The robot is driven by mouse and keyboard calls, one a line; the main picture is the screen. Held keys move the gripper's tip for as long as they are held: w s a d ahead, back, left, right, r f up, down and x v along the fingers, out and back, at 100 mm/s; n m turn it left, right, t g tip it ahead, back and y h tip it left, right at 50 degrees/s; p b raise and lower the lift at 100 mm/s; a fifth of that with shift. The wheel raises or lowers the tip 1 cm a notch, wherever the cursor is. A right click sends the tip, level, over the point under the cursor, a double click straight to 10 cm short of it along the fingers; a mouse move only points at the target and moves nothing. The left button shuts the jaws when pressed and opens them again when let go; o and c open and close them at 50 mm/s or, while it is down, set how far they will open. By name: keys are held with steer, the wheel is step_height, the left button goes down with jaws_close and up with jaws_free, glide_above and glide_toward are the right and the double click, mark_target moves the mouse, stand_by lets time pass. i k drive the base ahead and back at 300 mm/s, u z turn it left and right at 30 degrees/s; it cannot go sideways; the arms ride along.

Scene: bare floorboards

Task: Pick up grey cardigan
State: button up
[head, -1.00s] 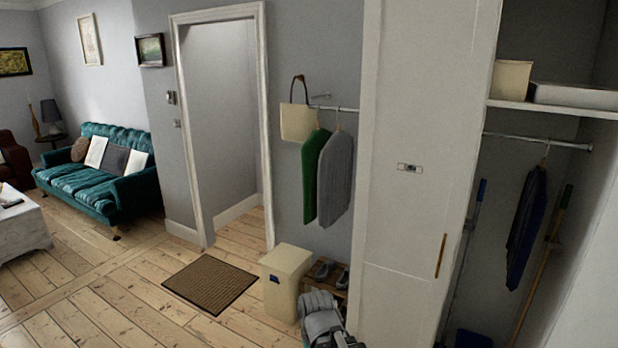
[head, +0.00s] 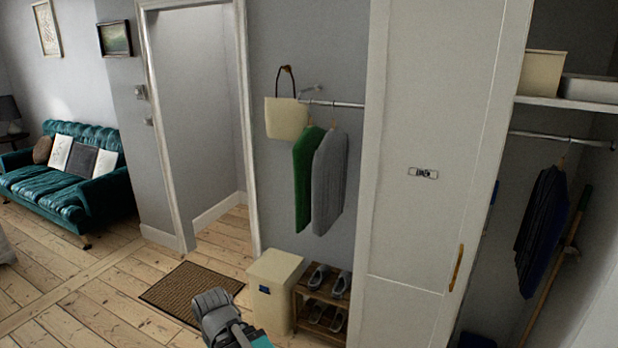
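The grey cardigan (head: 328,182) hangs on a hanger from a short wall rail (head: 336,104), left of the tall white cupboard door. A green garment (head: 304,180) hangs close beside it on the left and partly overlaps it. Part of my arm with my gripper (head: 213,302) shows at the bottom of the head view, low in front of the cream bin and well below the cardigan. The fingertips cannot be made out, so I cannot tell whether it is open or shut.
A cream bag (head: 286,118) hangs left of the garments. Below stand a cream bin (head: 272,290) and a wooden shoe rack (head: 322,305) with grey shoes. A white cupboard door (head: 425,230) stands close on the right. A brown doormat (head: 190,290) lies before the doorway; floorboards at left are clear.

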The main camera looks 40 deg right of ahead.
mark_target(330, 164)
steer(key=z, duration=0.1)
steer(key=i, duration=0.65)
steer(key=z, duration=0.8)
steer(key=i, duration=0.65)
steer(key=z, duration=0.5)
steer(key=k, duration=0.9)
steer(key=z, duration=0.1)
steer(key=i, duration=0.35)
steer(key=z, duration=0.05)
